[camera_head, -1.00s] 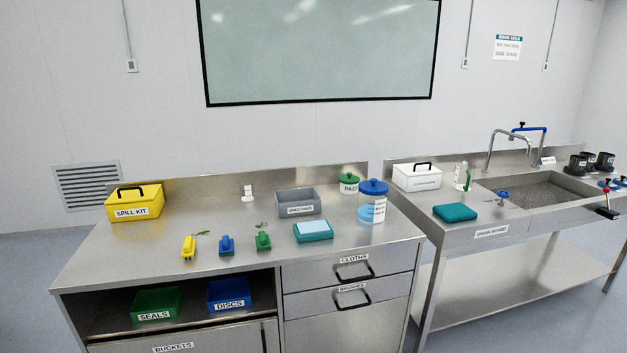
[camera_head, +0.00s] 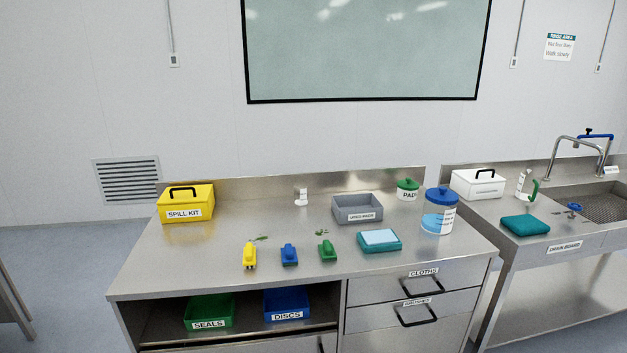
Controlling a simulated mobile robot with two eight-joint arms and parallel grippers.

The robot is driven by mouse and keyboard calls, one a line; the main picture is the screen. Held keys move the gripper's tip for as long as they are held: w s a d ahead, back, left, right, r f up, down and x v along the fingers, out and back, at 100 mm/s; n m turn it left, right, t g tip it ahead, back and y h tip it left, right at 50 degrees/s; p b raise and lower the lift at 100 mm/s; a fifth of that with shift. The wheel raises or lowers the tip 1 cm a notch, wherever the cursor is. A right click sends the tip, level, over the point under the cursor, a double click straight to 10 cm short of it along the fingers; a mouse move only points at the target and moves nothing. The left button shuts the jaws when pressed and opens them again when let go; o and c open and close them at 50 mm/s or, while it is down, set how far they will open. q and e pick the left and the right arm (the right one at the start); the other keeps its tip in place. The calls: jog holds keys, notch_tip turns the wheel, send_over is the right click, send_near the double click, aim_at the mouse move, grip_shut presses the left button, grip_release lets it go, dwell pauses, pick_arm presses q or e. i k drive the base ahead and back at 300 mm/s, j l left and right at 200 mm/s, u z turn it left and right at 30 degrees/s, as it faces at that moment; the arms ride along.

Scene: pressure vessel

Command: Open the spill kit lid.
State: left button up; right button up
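The spill kit (camera_head: 186,204) is a yellow box with a white "SPILL KIT" label on its front. It stands at the back left corner of the steel bench. Its yellow lid (camera_head: 200,192) is closed and carries a black handle (camera_head: 184,189) on top. Neither of my grippers shows in the head view.
Bench top around the kit's front and right is clear. A sink unit stands at right.

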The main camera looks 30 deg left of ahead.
aim_at(197, 193)
jog(key=j, duration=2.15)
jog(key=i+j, duration=0.15)
jog(key=j, duration=2.05)
